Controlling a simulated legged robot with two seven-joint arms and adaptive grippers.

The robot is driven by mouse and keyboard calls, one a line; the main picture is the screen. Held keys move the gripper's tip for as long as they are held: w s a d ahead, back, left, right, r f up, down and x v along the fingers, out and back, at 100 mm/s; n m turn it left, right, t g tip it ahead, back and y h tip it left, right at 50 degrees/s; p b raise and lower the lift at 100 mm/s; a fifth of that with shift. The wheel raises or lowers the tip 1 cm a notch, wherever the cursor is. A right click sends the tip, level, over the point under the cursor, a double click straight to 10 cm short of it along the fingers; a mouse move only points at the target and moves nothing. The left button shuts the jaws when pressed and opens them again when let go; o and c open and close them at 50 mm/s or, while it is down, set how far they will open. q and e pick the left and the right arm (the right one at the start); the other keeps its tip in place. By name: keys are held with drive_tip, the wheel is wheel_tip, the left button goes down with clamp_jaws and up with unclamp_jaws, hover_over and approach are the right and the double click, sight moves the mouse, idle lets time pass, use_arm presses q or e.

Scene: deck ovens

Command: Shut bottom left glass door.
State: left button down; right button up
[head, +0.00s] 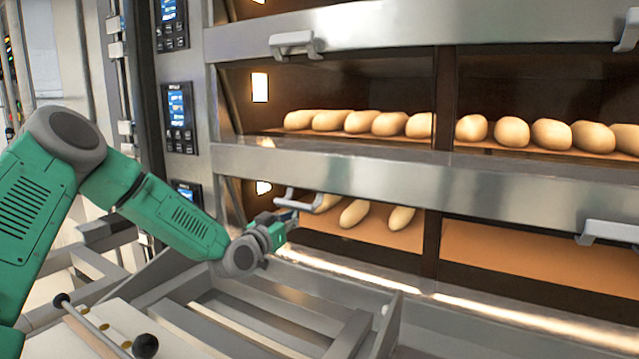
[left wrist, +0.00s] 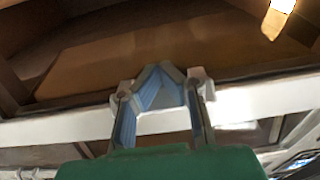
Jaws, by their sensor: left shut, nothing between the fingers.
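My left gripper (head: 284,217) reaches in from the left to the lower oven deck. It is right at the metal handle (head: 300,200) of the bottom left glass door, below the middle steel band; I cannot tell if they touch. In the left wrist view the gripper (left wrist: 163,72) shows blue-lined fingers with their tips together and nothing held. The glass of the bottom left door is too clear to make out, so its angle is unclear. Behind it, several loaves (head: 354,213) lie on the deck. My right gripper is not in view.
The middle steel band (head: 400,172) crosses above my gripper. The bottom right door's handle (head: 610,233) is at the right. Loaves (head: 390,124) fill the deck above. Control panels (head: 180,118) stand left of the ovens. A grey metal frame (head: 270,310) lies below my arm.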

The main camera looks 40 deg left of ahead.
sight(292, 205)
use_arm(q)
drive_tip(key=r, duration=0.1)
drive_tip(key=r+p, duration=0.2)
drive_tip(key=r, duration=0.1)
drive_tip(key=shift+d+r, duration=0.1)
drive_tip(key=shift+d, duration=0.15)
drive_tip(key=shift+s+d+f, duration=0.1)
drive_tip(key=shift+f, duration=0.15)
drive_tip(key=shift+s+f+p, duration=0.15)
drive_tip(key=shift+s+p, duration=0.15)
drive_tip(key=s, duration=0.1)
drive_tip(key=s+f+p, duration=0.1)
drive_tip(key=s, duration=0.1)
drive_tip(key=shift+s, duration=0.2)
drive_tip(key=shift+s+d+f+p, duration=0.15)
drive_tip(key=shift+s+f+p, duration=0.15)
drive_tip(key=shift+s, duration=0.4)
drive_tip(key=shift+s+d+f+p, duration=0.15)
drive_tip(key=shift+s+p, duration=0.2)
drive_tip(key=shift+s, duration=0.35)
drive_tip(key=shift+a, duration=0.1)
